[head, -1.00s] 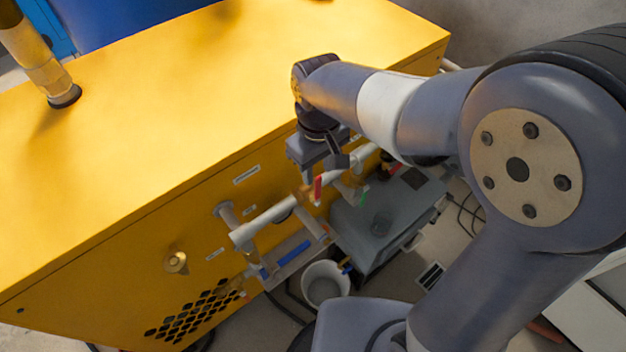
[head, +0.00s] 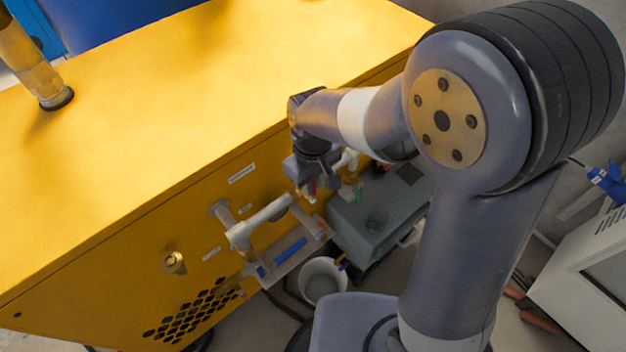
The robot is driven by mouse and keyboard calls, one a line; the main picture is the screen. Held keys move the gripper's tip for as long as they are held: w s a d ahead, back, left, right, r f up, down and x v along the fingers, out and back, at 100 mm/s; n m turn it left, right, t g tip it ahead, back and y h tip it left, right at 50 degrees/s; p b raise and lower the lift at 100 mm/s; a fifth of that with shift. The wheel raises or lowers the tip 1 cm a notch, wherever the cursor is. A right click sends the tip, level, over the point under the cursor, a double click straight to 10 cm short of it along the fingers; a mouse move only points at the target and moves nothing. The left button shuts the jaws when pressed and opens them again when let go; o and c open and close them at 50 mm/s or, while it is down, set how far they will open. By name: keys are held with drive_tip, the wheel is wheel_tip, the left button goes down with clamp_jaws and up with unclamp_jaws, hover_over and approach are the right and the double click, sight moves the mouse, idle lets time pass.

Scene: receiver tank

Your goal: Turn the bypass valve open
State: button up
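My gripper (head: 318,182) points down in front of the yellow tank cabinet, over the grey pipe. A blue handle (head: 291,250) lies lower, along the lower pipe run. The labels are too small to read, so I cannot tell which is the bypass valve. The finger gap is too small and dark to judge.
The yellow cabinet (head: 150,130) fills the left and middle. A grey pipe (head: 260,222) stands out from its front. Below are a white bucket (head: 322,282) and a grey box (head: 380,215). A white unit (head: 590,285) stands at the right.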

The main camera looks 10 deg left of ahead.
clamp_jaws()
drive_tip(key=shift+s+a, duration=0.1)
drive_tip(key=t+h+b, duration=0.1)
drive_tip(key=s+a+t+h+b, duration=0.1)
drive_tip(key=b, duration=0.1)
drive_tip(key=shift+s+a+f, duration=0.2)
drive_tip(key=shift+s+f, duration=0.05)
drive_tip(key=shift+f, duration=0.1)
drive_tip(key=t+b, duration=0.1)
drive_tip(key=s+a+f+t+h+b, duration=0.1)
drive_tip(key=b, duration=0.1)
drive_tip(key=t+h+b, duration=0.1)
drive_tip(key=shift+s+a+f+b, duration=0.2)
drive_tip(key=shift+s+a+b, duration=0.1)
drive_tip(key=shift+s, duration=0.1)
drive_tip(key=f+t+h+b, duration=0.1)
drive_tip(key=t+h+b, duration=0.1)
drive_tip(key=b, duration=0.1)
drive_tip(key=s+a+f+t+h+b, duration=0.1)
drive_tip(key=t+b, duration=0.1)
drive_tip(key=b, duration=0.1)
drive_tip(key=s+f+t+h+b, duration=0.1)
drive_tip(key=t+h+b, duration=0.1)
drive_tip(key=b, duration=0.1)
drive_tip(key=shift+s+a+f+h, duration=0.15)
drive_tip(key=shift+a+f+h, duration=0.15)
drive_tip(key=shift+a+f, duration=0.1)
